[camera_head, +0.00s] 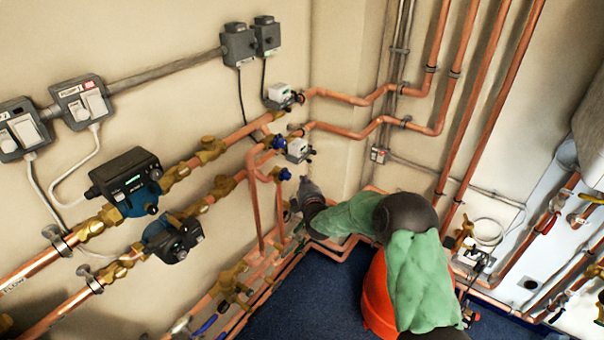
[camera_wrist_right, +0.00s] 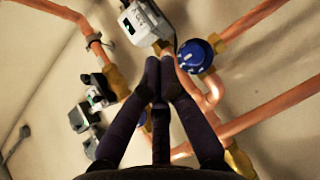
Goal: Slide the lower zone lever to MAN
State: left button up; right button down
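The lower zone valve's pale actuator box (camera_head: 298,149) sits on the copper pipework near the corner in the head view. A pale box with a dark window (camera_wrist_right: 140,22) is at the top of the right wrist view, just beyond my fingertips. Its lever is too small to make out for sure. My right gripper (camera_head: 303,184) is just below the lower box in the head view. In the wrist view my right gripper's (camera_wrist_right: 160,66) fingertips are together, with nothing seen between them. I cannot tell whether they touch the valve. My left gripper is not in view.
The upper zone valve (camera_head: 279,94) is above the lower one. A blue knob (camera_wrist_right: 195,55) is close to the right of my fingertips in the wrist view. Copper pipes surround the gripper. Two pumps (camera_head: 125,182) are at left. An orange-red vessel (camera_head: 378,295) stands below my right arm.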

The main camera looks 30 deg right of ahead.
jog(key=shift+v, duration=1.05)
jog(key=s+a+f+m+g+y, duration=0.3)
jog(key=s+a+f, duration=0.2)
jog(key=a+f, duration=0.5)
jog(key=s+a+f+m+g+y, duration=0.3)
jog(key=s+a+f+m+y, duration=0.15)
jog(key=a+f, duration=0.65)
jog(key=s+a+f+m+g+y, duration=0.1)
jog(key=s+a+f+m+g, duration=0.1)
jog(key=s, duration=0.6)
jog(key=s+a+f+m+g, duration=0.2)
jog(key=s+a+f+g, duration=0.2)
jog(key=s, duration=0.5)
jog(key=s+a+f+m+g+y, duration=0.1)
jog(key=s+a+f+m+g, duration=0.1)
jog(key=s+a+f, duration=0.3)
jog(key=s+a+m, duration=0.1)
jog(key=s, duration=0.2)
jog(key=shift+s+a+f+g+y, duration=0.25)
jog(key=shift+s+a+g+y, duration=0.1)
jog(key=shift+s+a+g, duration=0.05)
